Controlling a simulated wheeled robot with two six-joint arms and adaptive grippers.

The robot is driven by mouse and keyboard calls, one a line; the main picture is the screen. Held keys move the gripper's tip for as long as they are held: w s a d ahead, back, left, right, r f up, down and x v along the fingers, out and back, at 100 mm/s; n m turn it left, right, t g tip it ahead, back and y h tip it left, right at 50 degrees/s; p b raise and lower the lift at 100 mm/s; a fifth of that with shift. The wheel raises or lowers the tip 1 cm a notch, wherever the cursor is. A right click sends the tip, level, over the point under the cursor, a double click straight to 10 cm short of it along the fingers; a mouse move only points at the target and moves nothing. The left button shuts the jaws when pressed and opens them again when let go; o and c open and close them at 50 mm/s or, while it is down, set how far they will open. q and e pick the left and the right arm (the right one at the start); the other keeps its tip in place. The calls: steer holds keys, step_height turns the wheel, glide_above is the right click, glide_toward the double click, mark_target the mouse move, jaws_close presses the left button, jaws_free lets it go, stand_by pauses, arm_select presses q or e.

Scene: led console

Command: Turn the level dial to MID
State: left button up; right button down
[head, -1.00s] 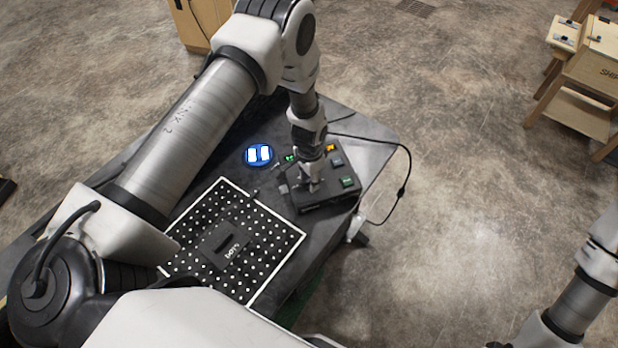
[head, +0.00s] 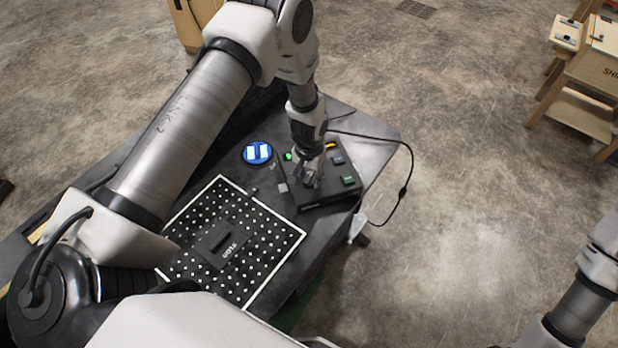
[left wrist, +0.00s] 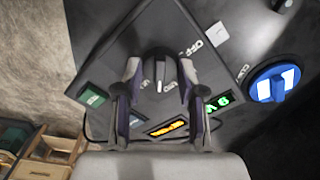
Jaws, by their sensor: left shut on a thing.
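The black dial (left wrist: 160,72) with a white pointer line sits on the dark console (left wrist: 150,27) between my left gripper's fingers in the left wrist view. Its pointer runs along the picture's vertical. An "OFF" label is readable to its right; I cannot read a MID mark. My left gripper (left wrist: 159,80) is shut on the dial, one finger on each side. In the head view my left gripper (head: 311,177) reaches down onto the console (head: 325,199) and hides the dial. Only a piece of my right arm shows at the lower right; its gripper is out of view.
The console has a green display (left wrist: 216,104), an orange display (left wrist: 166,128) and a green button (left wrist: 93,96). A lit blue round piece (head: 257,153) is beside it. A dotted black board (head: 226,204) lies in front on the table. A cable (head: 409,170) hangs off the right edge.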

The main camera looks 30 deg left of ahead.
mark_target(309, 177)
arm_select(q)
steer(key=n, duration=0.3)
steer(key=shift+s+f+b, duration=0.2)
steer(key=shift+b, duration=0.2)
steer(key=shift+n, duration=0.4)
steer(key=o, duration=1.1)
steer(key=shift+o, duration=0.2)
steer(key=shift+w, duration=0.15)
steer(key=shift+r, duration=0.3)
step_height(309, 177, up, 11)
steer(key=shift+r, duration=0.2)
steer(key=shift+w, duration=0.1)
